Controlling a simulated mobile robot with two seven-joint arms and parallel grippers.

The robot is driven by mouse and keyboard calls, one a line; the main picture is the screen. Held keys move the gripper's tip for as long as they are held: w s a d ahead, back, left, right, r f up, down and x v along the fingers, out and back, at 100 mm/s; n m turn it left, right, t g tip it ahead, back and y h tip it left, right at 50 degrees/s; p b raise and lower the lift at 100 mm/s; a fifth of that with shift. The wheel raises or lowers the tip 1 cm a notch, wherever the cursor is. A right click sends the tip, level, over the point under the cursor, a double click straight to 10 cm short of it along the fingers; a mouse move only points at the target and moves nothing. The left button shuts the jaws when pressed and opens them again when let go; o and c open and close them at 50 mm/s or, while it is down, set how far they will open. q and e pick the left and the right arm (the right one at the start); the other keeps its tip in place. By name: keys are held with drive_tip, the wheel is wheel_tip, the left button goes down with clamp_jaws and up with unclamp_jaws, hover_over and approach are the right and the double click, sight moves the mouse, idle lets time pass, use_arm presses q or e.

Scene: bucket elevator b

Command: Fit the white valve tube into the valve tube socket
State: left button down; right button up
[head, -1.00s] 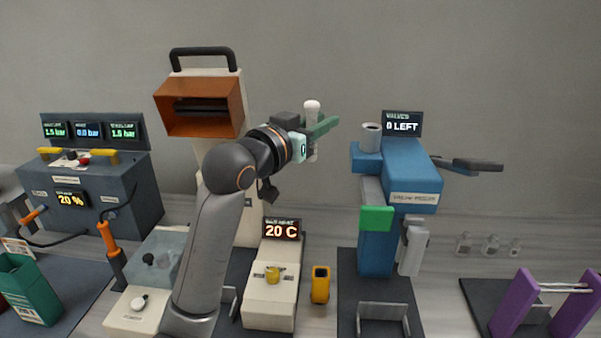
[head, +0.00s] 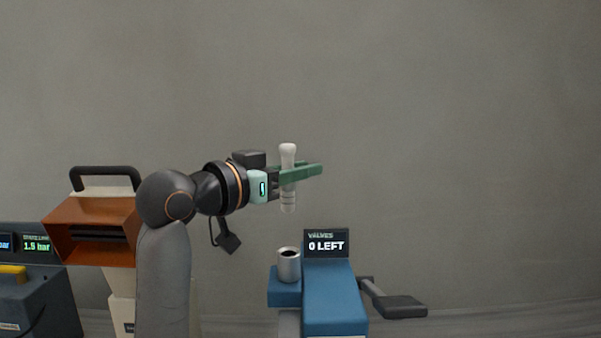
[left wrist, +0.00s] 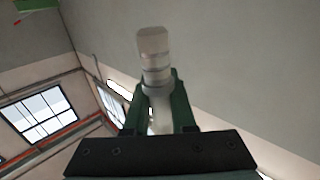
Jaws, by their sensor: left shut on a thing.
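The white valve tube (head: 288,153) is upright in my left gripper (head: 296,173), whose green fingers are shut on its middle. Its rounded white end points up and its clear ringed lower end points down. The left wrist view also shows the tube (left wrist: 154,62) between the fingers. Below it stands a grey open-topped cup (head: 288,265) on a blue machine, which looks like the valve tube socket. The tube hangs above this cup with a clear gap between them. My right gripper is not in view.
The blue machine (head: 334,302) carries a display (head: 326,243) reading "VALVES 0 LEFT" just right of the cup. A dark lever (head: 399,306) sticks out at its right. An orange-fronted box (head: 92,232) with a black handle stands at the left.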

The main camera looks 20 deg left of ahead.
use_arm(q)
wheel_tip(320, 180, down, 6)
drive_tip(key=b, duration=0.3)
drive_tip(key=shift+r+b, duration=0.1)
drive_tip(key=shift+b, duration=0.2)
drive_tip(key=shift+r+p, duration=0.1)
drive_tip(key=shift+p, duration=0.65)
idle(1.7)
drive_tip(key=shift+f+b, duration=1.7)
drive_tip(key=shift+f, duration=1)
drive_tip(key=c, duration=0.7)
unclamp_jaws()
drive_tip(key=shift+s, duration=0.1)
drive_tip(key=shift+o, duration=0.2)
drive_tip(key=shift+a, duration=0.1)
